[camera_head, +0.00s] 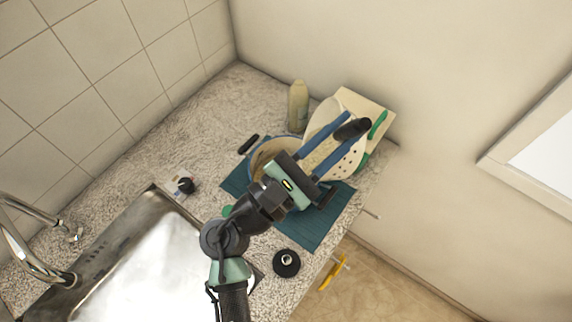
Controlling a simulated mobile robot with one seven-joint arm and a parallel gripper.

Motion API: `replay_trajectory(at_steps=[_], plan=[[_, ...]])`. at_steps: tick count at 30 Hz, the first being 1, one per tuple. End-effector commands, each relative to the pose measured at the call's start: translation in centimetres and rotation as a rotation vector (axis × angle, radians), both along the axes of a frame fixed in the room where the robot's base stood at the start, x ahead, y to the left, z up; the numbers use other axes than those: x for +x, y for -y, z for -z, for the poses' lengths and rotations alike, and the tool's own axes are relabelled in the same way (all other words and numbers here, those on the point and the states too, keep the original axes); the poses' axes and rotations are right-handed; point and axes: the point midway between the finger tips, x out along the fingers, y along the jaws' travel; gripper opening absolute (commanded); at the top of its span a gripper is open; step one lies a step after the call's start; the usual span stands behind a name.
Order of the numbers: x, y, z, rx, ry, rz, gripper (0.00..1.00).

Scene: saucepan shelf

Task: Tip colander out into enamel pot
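The white colander (348,163), with small holes in its wall, is tilted above the right side of the enamel pot. My gripper (351,129) reaches over it with two long blue fingers. The colander's black handle lies between the fingertips, and the gripper looks shut on it. The enamel pot (262,156) has a cream inside and a blue rim. It stands on a teal mat (308,231). My gripper body hides much of the pot and part of the colander. I cannot tell what is in either one.
A pale bottle (298,106) stands behind the pot. A cream board (365,104) with a green item (377,123) lies at the back right. A black round object (286,262) is near the counter's front edge. The sink (150,265) and tap (35,262) are at left.

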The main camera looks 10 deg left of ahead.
Motion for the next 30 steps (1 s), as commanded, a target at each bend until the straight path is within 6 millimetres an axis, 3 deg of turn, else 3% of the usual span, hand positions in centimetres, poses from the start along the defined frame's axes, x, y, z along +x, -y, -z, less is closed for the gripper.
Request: replay_trajectory(at_steps=[30], plan=[[-0.3, -2.2, 0.1, -0.098, 0.019, -0.002, 0.00]])
